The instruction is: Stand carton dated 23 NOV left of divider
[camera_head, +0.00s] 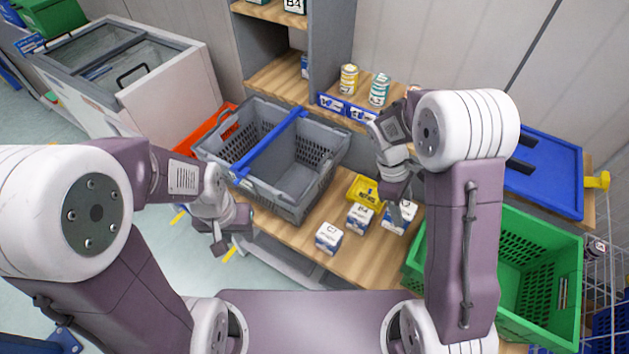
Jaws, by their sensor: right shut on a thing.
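White-and-blue cartons stand on the wooden bench: one marked C7 (328,238), one behind it (359,219), and a third (398,218) at the right. Their dates are too small to read, so I cannot tell which is 23 NOV. A grey tote (325,178) stands behind them, with a blue divider (268,143) across it. Its visible floor looks empty. My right gripper (394,203) is shut on the third carton, partly hiding it. My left gripper (232,236) is open and empty, in front of the tote's near left corner.
Two tins, one yellow (349,78) and one teal (379,90), stand on the shelf behind. A green crate (535,275) is at the right. Bare bench (291,237) shows left of the C7 carton.

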